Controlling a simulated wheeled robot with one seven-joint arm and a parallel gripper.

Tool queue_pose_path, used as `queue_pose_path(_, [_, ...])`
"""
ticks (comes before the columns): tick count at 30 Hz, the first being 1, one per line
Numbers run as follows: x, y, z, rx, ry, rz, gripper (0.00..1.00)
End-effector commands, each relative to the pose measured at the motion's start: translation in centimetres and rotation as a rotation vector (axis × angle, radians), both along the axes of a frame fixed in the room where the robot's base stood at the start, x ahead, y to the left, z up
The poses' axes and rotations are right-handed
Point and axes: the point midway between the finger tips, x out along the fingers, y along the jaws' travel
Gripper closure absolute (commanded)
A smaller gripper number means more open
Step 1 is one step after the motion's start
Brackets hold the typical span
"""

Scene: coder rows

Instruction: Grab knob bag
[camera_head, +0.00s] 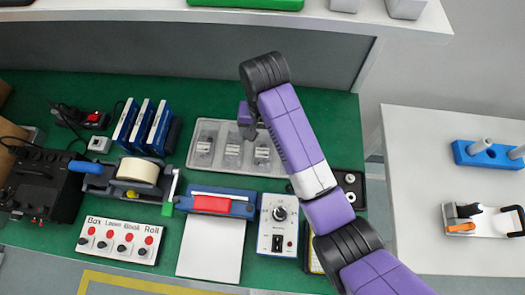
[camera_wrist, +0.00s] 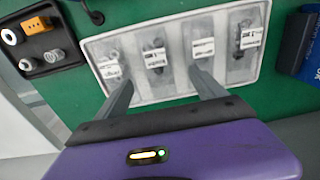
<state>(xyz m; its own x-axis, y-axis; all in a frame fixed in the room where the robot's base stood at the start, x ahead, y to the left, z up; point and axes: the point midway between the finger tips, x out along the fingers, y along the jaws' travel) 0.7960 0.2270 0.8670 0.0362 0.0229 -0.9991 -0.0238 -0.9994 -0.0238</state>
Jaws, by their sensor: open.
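Clear bags with white labels lie side by side in a pale tray (camera_head: 191,158), which the wrist view shows closer (camera_wrist: 162,98). In the wrist view they are a left bag (camera_wrist: 112,82), a second bag (camera_wrist: 155,72), a third bag (camera_wrist: 203,60) and a right bag (camera_wrist: 245,55). Small dark parts show in some bags. The label print is too blurred to tell which one is the knob bag. My gripper (camera_wrist: 162,86) is open and empty, its fingers over the tray's near edge. In the head view my gripper (camera_head: 247,128) hangs over the tray, and my arm hides its right part.
A dark parts tray (camera_head: 350,190) is right of the bag tray; it shows at left in the wrist view (camera_wrist: 38,40). Blue boxes (camera_head: 143,125) stand at left. A tape dispenser (camera_head: 135,178), button panel (camera_head: 120,240) and knob box (camera_head: 279,222) are nearer. A white side table (camera_head: 420,150) stands right.

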Motion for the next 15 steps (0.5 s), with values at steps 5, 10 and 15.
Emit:
queue_pose_path(5, [-0.7,-0.4,-0.8,-0.026,0.041,-0.012,0.2])
queue_pose_path(10, [-0.7,-0.4,-2.6,-0.026,0.041,-0.011,0.2])
queue_pose_path(15, [-1.0,-0.3,-4.6,-0.026,0.041,-0.011,0.2])
